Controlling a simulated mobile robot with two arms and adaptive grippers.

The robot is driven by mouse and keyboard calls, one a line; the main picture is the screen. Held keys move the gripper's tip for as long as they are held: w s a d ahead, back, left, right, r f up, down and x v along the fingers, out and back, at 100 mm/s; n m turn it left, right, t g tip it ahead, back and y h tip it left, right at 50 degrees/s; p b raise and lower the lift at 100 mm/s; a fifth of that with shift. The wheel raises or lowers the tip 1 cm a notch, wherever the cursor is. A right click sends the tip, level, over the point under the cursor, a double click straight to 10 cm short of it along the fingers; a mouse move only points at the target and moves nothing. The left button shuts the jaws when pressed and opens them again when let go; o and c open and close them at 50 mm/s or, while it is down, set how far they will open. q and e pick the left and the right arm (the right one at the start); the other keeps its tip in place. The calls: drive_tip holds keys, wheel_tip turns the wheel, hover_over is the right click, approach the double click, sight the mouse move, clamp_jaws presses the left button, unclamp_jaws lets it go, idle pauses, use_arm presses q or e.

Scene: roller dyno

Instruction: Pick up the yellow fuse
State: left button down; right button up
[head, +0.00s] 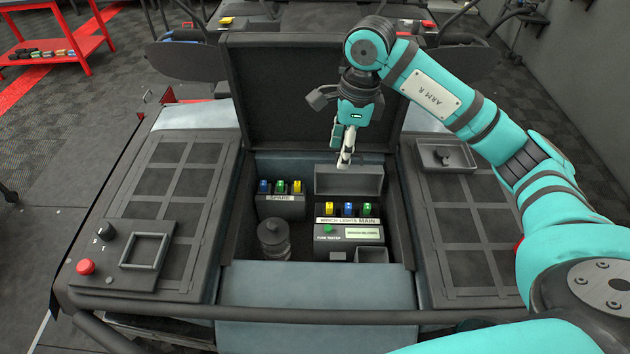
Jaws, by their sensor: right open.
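Two yellow fuses show in the open compartment. One yellow fuse (297,186) stands at the right end of the row in the SPARE block (281,206), beside a green fuse (281,186) and a blue fuse (264,186). Another yellow fuse (329,209) stands at the left end of the MAIN row, beside a second blue fuse (348,208) and a second green fuse (367,209). My right gripper (345,160) is open and empty, pointing down over the compartment, behind both rows and right of the SPARE block. My left gripper is not in view.
The raised lid (270,90) stands behind the compartment. An empty grey bin (362,183) sits below my right gripper. A dark lidded jar (273,238) stands at the front left. The fuse tester (335,241) is in front of the MAIN row. A red button (86,267) is on the left panel.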

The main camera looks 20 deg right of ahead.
drive_tip(key=p, duration=0.2)
approach(329, 205)
drive_tip(key=f, duration=0.1)
drive_tip(key=f+p, duration=0.1)
drive_tip(key=f, duration=0.1)
drive_tip(key=shift+w+a+f+p, duration=0.1)
drive_tip(key=shift+w+f+p, duration=0.1)
drive_tip(key=shift+w+p, duration=0.15)
drive_tip(key=shift+s+f+p, duration=0.2)
drive_tip(key=shift+f+p, duration=0.2)
drive_tip(key=f, duration=0.1)
drive_tip(key=f+p, duration=0.2)
drive_tip(key=shift+a+f, duration=0.3)
drive_tip(key=shift+f, duration=0.55)
drive_tip(key=c, duration=0.8)
